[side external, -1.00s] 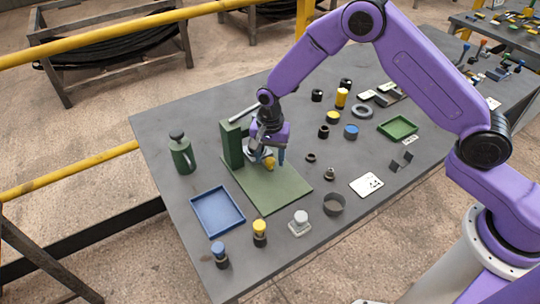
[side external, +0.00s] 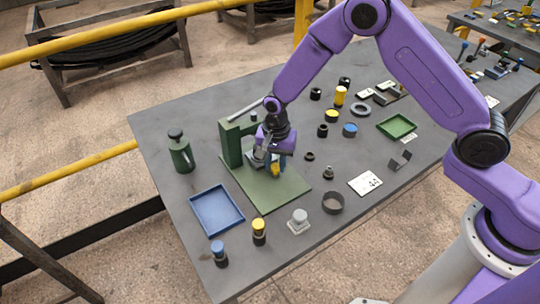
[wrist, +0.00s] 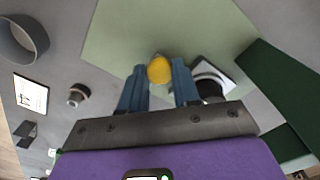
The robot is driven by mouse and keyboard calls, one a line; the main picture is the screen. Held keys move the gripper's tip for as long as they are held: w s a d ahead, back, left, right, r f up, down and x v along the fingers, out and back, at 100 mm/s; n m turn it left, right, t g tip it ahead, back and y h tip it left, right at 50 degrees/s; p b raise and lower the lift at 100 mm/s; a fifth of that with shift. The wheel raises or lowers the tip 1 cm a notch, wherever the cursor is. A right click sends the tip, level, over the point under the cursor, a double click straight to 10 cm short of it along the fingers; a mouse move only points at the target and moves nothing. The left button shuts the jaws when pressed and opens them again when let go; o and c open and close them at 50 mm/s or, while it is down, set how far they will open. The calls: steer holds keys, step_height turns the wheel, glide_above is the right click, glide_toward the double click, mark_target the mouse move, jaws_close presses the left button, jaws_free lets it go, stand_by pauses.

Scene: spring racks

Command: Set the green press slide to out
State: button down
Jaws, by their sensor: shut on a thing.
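The green press stands on the near left part of the table, with an upright green column (side external: 232,145) and a flat light green base plate (side external: 268,194). Its column and plate also show in the wrist view. A yellow knob (wrist: 159,69) sits between my blue fingertips; in the side view the knob (side external: 275,170) is partly hidden. My gripper (wrist: 158,82) is shut on this knob, low over the plate and just right of the column. A pale grey piece (wrist: 212,77) lies beside the right finger. How the knob joins the slide is hidden.
A blue tray (side external: 217,211) lies in front of the plate, and a green bottle (side external: 180,152) stands left of the column. A yellow-topped post (side external: 259,232), grey button (side external: 298,221) and dark ring (side external: 333,203) stand nearby. Several small parts lie behind and right.

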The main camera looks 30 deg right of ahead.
steer(key=s, duration=0.7)
steer(key=shift+s, duration=0.4)
steer(key=c, duration=0.8)
jaws_free()
steer(key=shift+s, duration=0.1)
steer(key=shift+r, duration=0.1)
steer(key=shift+w+r, duration=0.2)
steer(key=shift+r, duration=0.05)
step_height(320, 180, up, 17)
